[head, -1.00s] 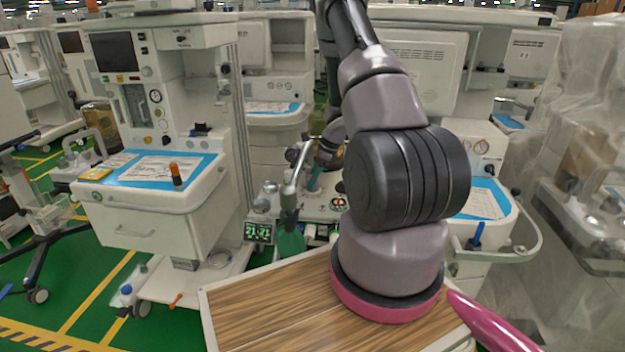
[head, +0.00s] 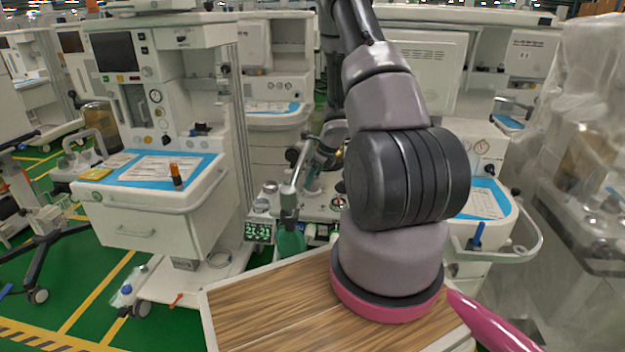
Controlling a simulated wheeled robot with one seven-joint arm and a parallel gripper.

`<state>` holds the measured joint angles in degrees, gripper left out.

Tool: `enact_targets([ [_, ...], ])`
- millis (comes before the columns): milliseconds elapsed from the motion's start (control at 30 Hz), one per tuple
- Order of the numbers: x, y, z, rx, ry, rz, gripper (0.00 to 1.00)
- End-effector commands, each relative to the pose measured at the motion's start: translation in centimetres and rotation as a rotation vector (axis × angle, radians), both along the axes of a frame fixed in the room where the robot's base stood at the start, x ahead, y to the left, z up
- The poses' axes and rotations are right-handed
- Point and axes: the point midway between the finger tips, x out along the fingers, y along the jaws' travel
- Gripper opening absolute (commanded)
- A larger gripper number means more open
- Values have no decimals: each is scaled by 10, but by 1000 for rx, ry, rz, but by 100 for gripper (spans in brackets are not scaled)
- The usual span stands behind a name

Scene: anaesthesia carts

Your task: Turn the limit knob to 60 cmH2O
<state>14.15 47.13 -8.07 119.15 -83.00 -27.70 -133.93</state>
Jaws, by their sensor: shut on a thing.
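My gripper (head: 317,168) is small and partly hidden in the head view, beyond the large links of my arm. It points down at the top of a low white anaesthesia unit (head: 318,207) behind the wooden board. It is shut on what appears to be the limit knob, which the fingers cover; its scale and pointer cannot be read. A small display with green digits (head: 258,231) faces me at the unit's front left. Its digits are too small to read surely. A round gauge (head: 338,203) lies right of the gripper.
A metal post with an elbow (head: 290,200) and a green bag (head: 291,243) stand just left of the gripper. A wooden-topped surface (head: 275,305) lies in front. White carts stand left (head: 150,200) and right (head: 485,215). Green floor shows at left.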

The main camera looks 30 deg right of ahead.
Motion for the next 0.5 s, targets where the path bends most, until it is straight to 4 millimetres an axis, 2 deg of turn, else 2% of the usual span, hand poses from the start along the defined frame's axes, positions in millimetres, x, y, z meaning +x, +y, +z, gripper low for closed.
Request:
enact_targets([
  [233, 0, 0, 0, 0, 1, -145, 1],
  [500, -1, 0, 0, -1, 1, -220, 1],
])
